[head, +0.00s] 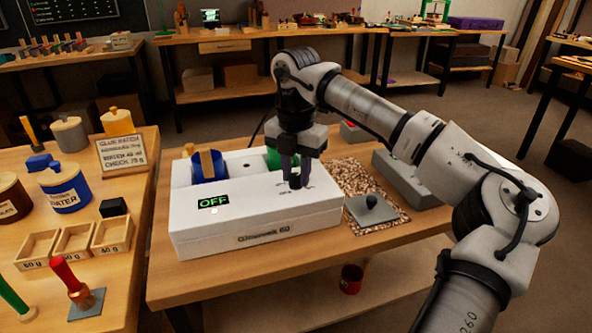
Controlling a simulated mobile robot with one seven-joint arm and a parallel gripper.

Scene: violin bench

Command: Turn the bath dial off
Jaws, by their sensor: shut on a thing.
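The white bath box (262,218) stands on the wooden bench, with lettering on its front that seems to read "Gluewerk 60". Its small display (213,201) shows green letters "OFF". My gripper (295,180) points straight down over the right part of the box top and is shut on the dark dial (295,183). The fingers hide most of the dial, and faint marks show on the white top around it. A blue pot (208,167) with a wooden piece sits in the box's left opening. A green thing (273,158) shows partly behind my gripper.
A speckled mat (352,178) and a grey plate with a knob (371,209) lie right of the box, near a grey block (405,178). The left bench holds a blue water jar (66,187), wooden trays (75,241) and a sign (128,151).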

